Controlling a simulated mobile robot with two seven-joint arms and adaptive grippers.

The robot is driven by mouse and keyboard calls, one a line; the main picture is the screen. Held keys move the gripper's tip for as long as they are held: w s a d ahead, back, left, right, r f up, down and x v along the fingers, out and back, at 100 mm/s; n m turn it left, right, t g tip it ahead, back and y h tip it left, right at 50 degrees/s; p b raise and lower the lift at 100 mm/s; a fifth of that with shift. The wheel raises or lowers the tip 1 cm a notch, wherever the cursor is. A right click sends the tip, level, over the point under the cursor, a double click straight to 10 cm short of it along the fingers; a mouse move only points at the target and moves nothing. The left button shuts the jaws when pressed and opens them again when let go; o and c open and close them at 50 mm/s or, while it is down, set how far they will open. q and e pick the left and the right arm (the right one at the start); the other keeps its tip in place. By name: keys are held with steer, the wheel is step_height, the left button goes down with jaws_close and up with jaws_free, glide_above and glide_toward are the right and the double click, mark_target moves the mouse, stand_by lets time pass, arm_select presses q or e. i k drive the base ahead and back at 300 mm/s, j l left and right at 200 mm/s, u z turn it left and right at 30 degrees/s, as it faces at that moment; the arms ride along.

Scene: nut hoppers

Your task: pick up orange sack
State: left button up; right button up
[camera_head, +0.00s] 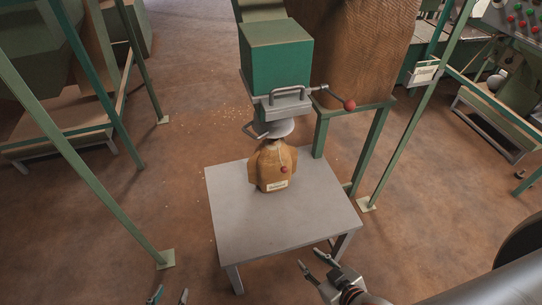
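My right gripper (314,261) is in front of the table's near right corner, fingers apart and empty. My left gripper (169,297) shows only its fingertips at the bottom edge, left of the table; they are apart with nothing between them. Both are well away from the sack.
The green hopper (276,55) has a metal handle and a red-knobbed lever (348,104) jutting right above the table. Green posts (75,155) stand left and right (410,130). A control panel (516,18) is at the upper right. Open floor surrounds the table's front.

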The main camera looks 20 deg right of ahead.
mark_target(263, 167)
steer(key=i+j+z, duration=0.15)
steer(key=j, duration=0.5)
steer(key=i+j+z, duration=0.2)
steer(key=j, duration=0.45)
steer(key=i+j+z, duration=0.15)
steer(key=j, duration=0.55)
steer(key=j+z, duration=0.2)
steer(key=j, duration=0.5)
